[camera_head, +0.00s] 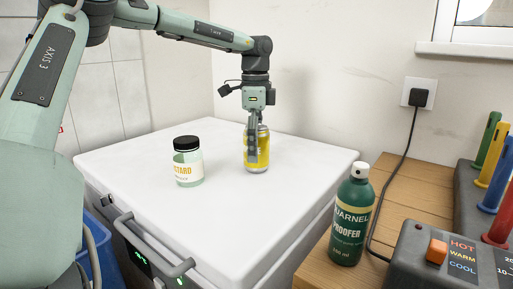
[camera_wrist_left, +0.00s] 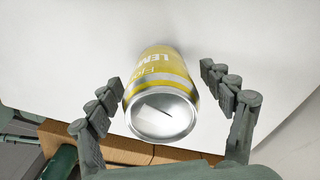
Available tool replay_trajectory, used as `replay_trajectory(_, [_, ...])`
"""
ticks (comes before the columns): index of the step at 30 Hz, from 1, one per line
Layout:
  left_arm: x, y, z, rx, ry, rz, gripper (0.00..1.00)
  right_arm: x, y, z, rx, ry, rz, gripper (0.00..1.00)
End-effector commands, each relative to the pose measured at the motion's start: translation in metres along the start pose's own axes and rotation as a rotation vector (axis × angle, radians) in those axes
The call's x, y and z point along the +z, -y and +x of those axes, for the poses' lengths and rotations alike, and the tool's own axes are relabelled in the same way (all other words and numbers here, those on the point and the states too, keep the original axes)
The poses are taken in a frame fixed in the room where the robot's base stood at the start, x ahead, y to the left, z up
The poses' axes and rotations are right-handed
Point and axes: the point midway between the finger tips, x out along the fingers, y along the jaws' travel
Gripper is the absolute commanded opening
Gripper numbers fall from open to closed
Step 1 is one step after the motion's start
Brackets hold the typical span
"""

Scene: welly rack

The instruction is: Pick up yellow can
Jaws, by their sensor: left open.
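The yellow can (camera_head: 264,158) stands upright on the white top (camera_head: 215,225). In the left wrist view the can (camera_wrist_left: 160,92) shows its silver lid and a yellow side with white lettering. My left gripper (camera_head: 253,153) points down at the can in the head view. In the left wrist view my left gripper (camera_wrist_left: 165,92) is open, with one finger on each side of the can and a visible gap at each side. The fingers hide part of the can in the head view. My right gripper is not in view.
A mustard jar (camera_head: 187,168) with a black lid stands left of the can. A green spray bottle (camera_head: 351,215) stands on the wooden surface (camera_head: 415,190) at right, near a grey control box (camera_head: 430,255) with colored posts. A wall lies behind. The white top is clear around the can.

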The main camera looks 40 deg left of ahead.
Motion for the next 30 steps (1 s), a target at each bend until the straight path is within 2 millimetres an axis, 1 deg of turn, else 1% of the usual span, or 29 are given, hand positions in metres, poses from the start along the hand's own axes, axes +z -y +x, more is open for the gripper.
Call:
replay_trajectory(3, [0.0,-0.001,0.02,0.004,-0.001,0.001,0.8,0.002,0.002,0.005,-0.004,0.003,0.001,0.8])
replay_trajectory(6, [-0.001,0.0,0.029,0.001,-0.002,0.0,0.8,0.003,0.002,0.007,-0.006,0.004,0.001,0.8])
replay_trajectory(12, [-0.001,0.0,0.03,-0.001,-0.002,0.0,0.8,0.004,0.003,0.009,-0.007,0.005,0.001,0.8])
replay_trajectory(14, [-0.001,0.0,0.03,-0.001,-0.002,0.0,0.74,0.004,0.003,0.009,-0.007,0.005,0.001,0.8])
replay_trajectory(23, [-0.001,0.0,0.03,-0.001,-0.002,0.0,0.37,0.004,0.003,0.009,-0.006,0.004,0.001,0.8])
replay_trajectory(24, [-0.001,0.0,0.03,-0.001,-0.002,0.0,0.35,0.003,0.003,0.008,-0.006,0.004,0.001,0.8])
replay_trajectory(30, [-0.001,0.0,0.029,-0.001,-0.002,0.0,0.35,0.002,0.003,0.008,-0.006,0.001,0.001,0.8])
